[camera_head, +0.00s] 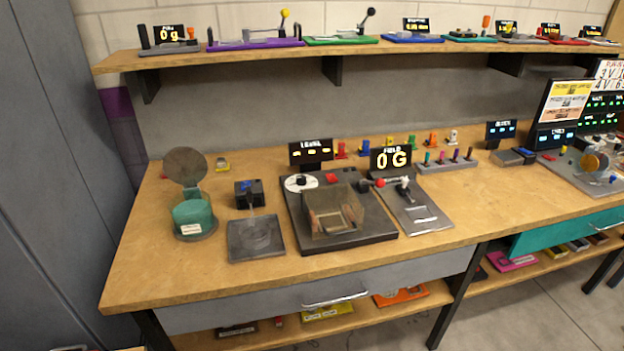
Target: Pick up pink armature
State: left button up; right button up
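I cannot pick out the pink armature for certain. A small pinkish-red peg (441,157) stands upright in a grey rack (447,166) with several other coloured pegs on the bench, right of the centre. It is too small to tell whether it is the armature. Several small coloured pieces, among them a red one (341,150) and an orange one (432,139), stand in a row behind it and to its left along the back of the bench. Neither of my grippers is in view.
The wooden bench (135,262) holds a teal round device (194,216), a dark level station (345,243) and a field meter plate (426,214). A shelf (250,56) with several devices runs above the back. The bench is clear at front left and right of the field plate.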

aim_at(442, 153)
jog(key=i+l+z, duration=0.25)
jog(key=l, duration=0.25)
jog(key=i+l+z, duration=0.25)
jog(key=i+l, duration=0.15)
